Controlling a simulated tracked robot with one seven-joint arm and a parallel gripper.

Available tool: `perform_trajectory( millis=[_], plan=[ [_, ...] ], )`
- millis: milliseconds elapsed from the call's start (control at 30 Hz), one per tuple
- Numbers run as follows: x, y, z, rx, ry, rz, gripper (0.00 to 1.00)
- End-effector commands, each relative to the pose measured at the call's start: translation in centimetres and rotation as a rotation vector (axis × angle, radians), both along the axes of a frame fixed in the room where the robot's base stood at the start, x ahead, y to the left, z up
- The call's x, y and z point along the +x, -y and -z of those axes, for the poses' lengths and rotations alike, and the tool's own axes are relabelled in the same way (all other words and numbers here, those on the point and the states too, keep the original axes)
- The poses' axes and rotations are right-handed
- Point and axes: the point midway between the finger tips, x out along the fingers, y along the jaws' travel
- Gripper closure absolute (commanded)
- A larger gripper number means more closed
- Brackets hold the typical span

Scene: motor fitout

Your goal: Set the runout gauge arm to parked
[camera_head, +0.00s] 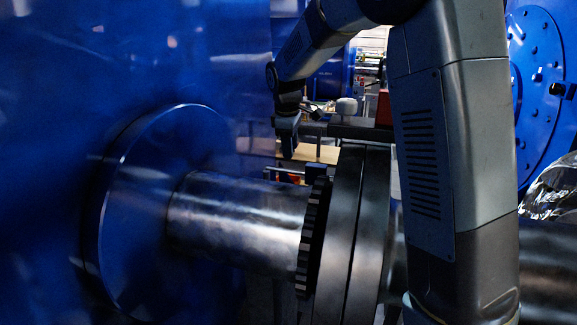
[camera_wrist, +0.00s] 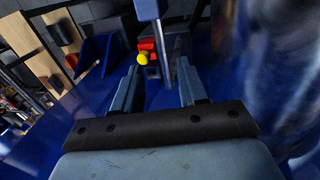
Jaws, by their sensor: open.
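My gripper (camera_head: 288,150) hangs in the gap behind the shaft and flange, pointing down. In the wrist view my gripper (camera_wrist: 158,72) is open, with two grey-blue fingers spread. A thin upright bar (camera_wrist: 160,45) runs down between the fingers from a wider blue-grey piece (camera_wrist: 148,9) at the top. A red block (camera_wrist: 146,46) with a yellow knob (camera_wrist: 143,58) lies beyond the fingertips. I cannot tell for certain which of these parts is the runout gauge arm. I see no contact between the fingers and the bar.
A large steel shaft (camera_head: 235,218) with a toothed ring and dark flange (camera_head: 352,235) fills the middle. A blue housing (camera_head: 60,130) stands at left.

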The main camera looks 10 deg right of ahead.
Motion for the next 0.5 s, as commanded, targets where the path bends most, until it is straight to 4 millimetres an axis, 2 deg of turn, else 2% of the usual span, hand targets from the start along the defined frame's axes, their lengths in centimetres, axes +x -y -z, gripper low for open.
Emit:
perform_trajectory(
  millis=[33,200,500],
  plan=[
    [0.1,0.1,1.1,-0.001,-0.004,0.0,0.58],
    [0.7,0.3,3.9,-0.001,-0.002,0.0,0.58],
    [1.3,0.5,6.8,0.001,0.001,0.0,0.58]
  ],
)
